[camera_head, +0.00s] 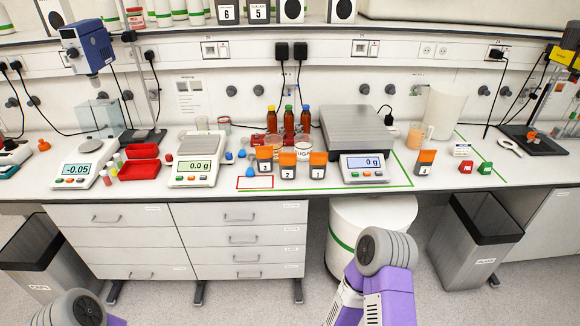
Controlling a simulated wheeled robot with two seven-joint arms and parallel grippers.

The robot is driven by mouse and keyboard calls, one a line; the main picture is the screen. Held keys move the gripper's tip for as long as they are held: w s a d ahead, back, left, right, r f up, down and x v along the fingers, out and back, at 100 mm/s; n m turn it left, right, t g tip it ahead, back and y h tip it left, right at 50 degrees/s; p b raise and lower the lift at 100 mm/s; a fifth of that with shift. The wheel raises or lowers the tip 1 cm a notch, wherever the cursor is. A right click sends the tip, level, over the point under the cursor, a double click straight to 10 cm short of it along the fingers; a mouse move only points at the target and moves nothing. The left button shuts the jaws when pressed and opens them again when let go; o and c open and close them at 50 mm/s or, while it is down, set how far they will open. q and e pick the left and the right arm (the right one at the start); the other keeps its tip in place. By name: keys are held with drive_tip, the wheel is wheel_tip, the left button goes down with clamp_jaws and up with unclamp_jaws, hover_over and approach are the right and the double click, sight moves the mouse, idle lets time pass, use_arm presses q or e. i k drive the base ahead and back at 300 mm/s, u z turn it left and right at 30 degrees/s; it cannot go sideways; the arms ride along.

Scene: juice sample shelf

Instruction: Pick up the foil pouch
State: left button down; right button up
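Small dark grey pouches with orange tops stand on the white bench. Three are grouped in the middle: the left pouch (264,166), the middle pouch (287,171) and the right pouch (318,171), with number labels on their fronts. A similar pouch (425,169) stands alone to the right, beyond the large scale. I cannot tell which of them is the task's foil pouch. Parts of both my arms show low in the picture, below the bench front, but neither gripper is in view.
A small scale (194,179) stands left of the grouped pouches and a large scale (364,178) right. Brown bottles (289,120) stand behind them. An empty red outlined rectangle (255,190) lies front left. Green and red blocks (485,168) sit right. Bins (474,230) flank the drawers.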

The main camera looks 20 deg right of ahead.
sight(318, 161)
drive_tip(key=u, duration=0.4)
drive_tip(key=i, duration=1.4)
drive_tip(key=z, duration=0.9)
